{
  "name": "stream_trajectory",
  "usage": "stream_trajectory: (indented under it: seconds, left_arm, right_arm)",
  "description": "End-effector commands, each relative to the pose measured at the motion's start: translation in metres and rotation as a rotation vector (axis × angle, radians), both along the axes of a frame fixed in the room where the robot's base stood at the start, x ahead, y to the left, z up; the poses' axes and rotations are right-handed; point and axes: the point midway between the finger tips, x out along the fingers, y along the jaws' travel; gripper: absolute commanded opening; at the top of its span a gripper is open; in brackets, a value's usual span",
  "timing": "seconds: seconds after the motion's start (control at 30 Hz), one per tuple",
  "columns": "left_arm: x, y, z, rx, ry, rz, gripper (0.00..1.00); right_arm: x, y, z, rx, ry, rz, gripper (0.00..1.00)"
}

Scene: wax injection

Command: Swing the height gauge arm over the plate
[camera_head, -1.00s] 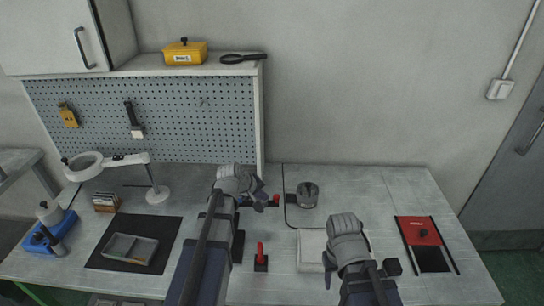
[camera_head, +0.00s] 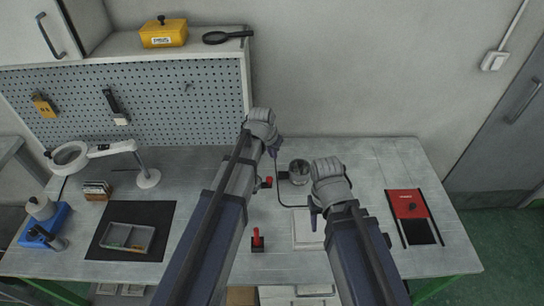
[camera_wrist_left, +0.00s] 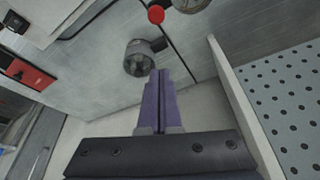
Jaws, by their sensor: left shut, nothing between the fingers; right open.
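A pale square plate (camera_head: 306,228) lies on the bench, partly hidden behind my right arm. I cannot pick out the height gauge arm with certainty. A grey round device (camera_head: 299,171) with a dark side block stands behind the plate. My right gripper (camera_head: 313,208) is open, above the plate's back edge.
Red-handled fixtures (camera_head: 257,239) stand left of the plate. A dark cable runs beside the round device. A red panel (camera_head: 407,204) lies at the right, and a dark mat (camera_head: 104,241) with a grey tray at the left. The perforated back panel (camera_head: 170,95) stands behind left.

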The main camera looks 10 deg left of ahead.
Motion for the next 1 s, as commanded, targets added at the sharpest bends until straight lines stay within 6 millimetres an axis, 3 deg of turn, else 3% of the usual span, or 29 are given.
stream_trajectory:
  seconds: [0.6,0.73,1.0]
  left_arm:
    - [0.028,-0.007,-0.089,-0.001,-0.001,0.002,0.00]
    - [-0.001,0.000,-0.084,-0.001,-0.001,0.002,0.00]
    - [-0.011,0.002,-0.085,-0.002,-0.001,0.002,0.00]
  right_arm:
    - [0.000,0.000,-0.089,0.000,0.000,-0.001,0.50]
    - [0.000,0.000,-0.084,0.000,0.000,-0.001,0.50]
    - [0.000,0.000,-0.085,0.000,0.000,-0.001,0.50]
